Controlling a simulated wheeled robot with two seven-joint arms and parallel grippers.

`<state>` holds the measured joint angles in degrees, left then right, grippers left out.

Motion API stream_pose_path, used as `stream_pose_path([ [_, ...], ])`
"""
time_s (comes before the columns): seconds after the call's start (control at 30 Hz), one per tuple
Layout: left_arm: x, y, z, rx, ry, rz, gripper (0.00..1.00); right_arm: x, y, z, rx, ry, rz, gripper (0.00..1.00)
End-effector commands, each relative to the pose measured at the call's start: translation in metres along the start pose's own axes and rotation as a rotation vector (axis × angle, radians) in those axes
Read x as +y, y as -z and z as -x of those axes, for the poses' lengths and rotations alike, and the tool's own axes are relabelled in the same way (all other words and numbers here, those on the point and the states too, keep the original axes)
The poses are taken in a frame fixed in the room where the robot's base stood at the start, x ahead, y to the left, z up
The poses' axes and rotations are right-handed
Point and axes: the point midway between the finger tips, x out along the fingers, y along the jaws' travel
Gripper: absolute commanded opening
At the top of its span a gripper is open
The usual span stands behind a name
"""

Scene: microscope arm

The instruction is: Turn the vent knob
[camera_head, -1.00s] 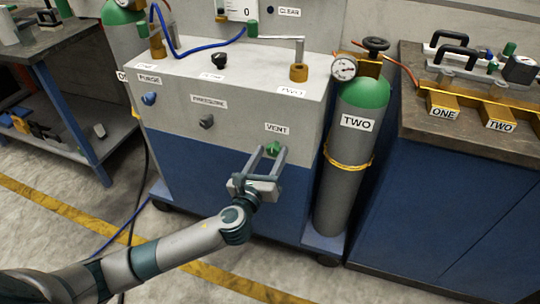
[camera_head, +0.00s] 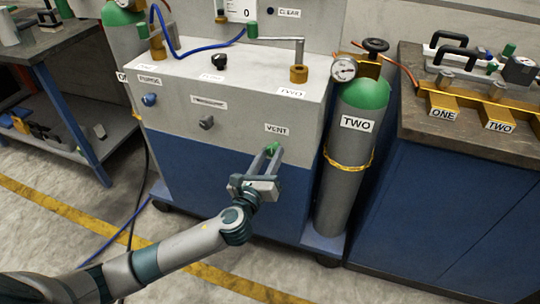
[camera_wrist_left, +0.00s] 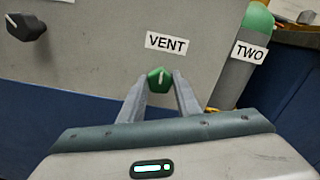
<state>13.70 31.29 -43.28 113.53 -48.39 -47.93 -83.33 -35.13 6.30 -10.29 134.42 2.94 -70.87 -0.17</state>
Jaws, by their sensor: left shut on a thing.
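The green vent knob (camera_head: 271,149) sits on the front of the grey and blue cabinet (camera_head: 228,185), below the "VENT" label (camera_head: 277,128). In the left wrist view the knob (camera_wrist_left: 160,80) shows between my fingertips, with a white mark on its face that stands nearly upright, leaning slightly right. My left gripper (camera_head: 270,152) reaches up to the knob from the front. Its two fingers are closed on the knob's sides, and it also shows in the left wrist view (camera_wrist_left: 160,86). My right gripper is in neither view.
A black pressure knob (camera_head: 206,123) and a blue purge knob (camera_head: 149,99) are on the same panel, to the left. A green-topped cylinder labelled "TWO" (camera_head: 352,150) stands close on the right. Floor in front of the cabinet is open.

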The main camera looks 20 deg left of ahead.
Motion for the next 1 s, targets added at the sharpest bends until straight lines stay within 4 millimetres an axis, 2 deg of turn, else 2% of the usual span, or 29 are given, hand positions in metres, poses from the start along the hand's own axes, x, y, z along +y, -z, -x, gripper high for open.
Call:
stream_pose_path([
  [0.27, 0.000, 0.000, 0.001, 0.002, -0.002, 0.190, 0.08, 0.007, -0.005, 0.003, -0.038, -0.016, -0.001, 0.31],
  [1.0, 0.002, 0.002, 0.001, 0.001, -0.003, 0.889, 0.08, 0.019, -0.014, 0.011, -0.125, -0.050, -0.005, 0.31],
])
